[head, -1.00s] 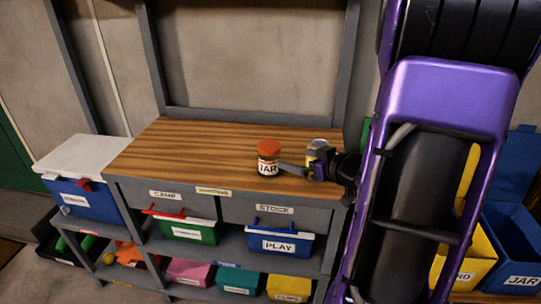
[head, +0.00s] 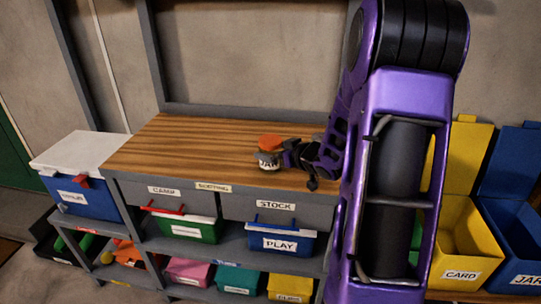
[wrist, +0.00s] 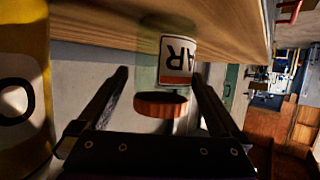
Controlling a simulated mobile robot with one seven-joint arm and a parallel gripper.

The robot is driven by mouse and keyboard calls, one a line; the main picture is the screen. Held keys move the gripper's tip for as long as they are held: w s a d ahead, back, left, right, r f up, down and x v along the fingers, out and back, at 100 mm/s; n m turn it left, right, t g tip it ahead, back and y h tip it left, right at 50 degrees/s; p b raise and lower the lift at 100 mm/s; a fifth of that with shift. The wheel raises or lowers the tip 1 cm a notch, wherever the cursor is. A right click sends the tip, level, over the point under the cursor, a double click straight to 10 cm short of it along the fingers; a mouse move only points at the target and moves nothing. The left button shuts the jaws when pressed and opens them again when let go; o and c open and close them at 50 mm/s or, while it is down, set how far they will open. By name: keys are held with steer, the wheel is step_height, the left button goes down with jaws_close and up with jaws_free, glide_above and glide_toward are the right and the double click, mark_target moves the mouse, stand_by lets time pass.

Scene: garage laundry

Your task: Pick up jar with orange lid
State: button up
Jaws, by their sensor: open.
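The jar with the orange lid (head: 269,160) stands upright on the wooden workbench top, near its front right. It is clear glass with a white label reading JAR. In the head view my gripper (head: 285,153) is low over the bench, just right of the jar. In the wrist view, which is turned over, the jar (wrist: 178,58) and its orange lid (wrist: 160,104) show between the two open fingers (wrist: 160,74). The gripper is not closed on it. Whether a finger touches the glass cannot be told.
A yellow can (wrist: 25,95) is close beside my gripper in the wrist view; in the head view my arm mostly hides it. The bench top (head: 185,145) is clear to the left. Drawers and labelled bins (head: 281,243) are below. Open yellow (head: 460,250) and blue bins stand right.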

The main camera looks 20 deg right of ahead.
steer(key=x, duration=0.4)
steer(key=shift+s+a+f+b, duration=0.1)
steer(key=shift+a+f+b, duration=0.1)
steer(key=shift+b, duration=0.2)
steer(key=shift+w, duration=0.35)
steer(key=c, duration=1.3)
